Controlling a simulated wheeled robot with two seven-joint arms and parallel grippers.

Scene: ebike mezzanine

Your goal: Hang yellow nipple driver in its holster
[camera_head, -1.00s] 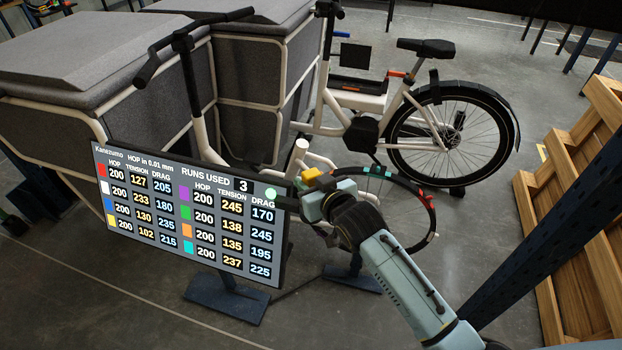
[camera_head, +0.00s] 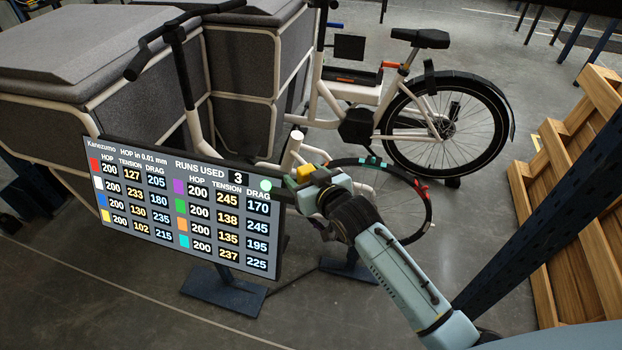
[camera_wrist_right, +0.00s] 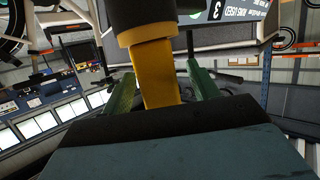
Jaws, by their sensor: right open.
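The yellow nipple driver (camera_head: 306,169) shows as a small yellow piece at my right gripper (camera_head: 292,183), by the right edge of the display. In the right wrist view, its yellow shaft (camera_wrist_right: 157,75) stands between the two green fingers of the right gripper (camera_wrist_right: 161,88), with a wide black part above it. The fingers are apart, with gaps showing on both sides of the shaft. I cannot make out the holster. My left gripper is not in view.
A display (camera_head: 185,205) on a dark foot stands just left of the gripper. A wheel rim (camera_head: 428,205) with coloured clips is behind my right arm. A white cargo bike (camera_head: 345,92) stands behind, wooden crates (camera_head: 575,220) at right. Open floor lies front left.

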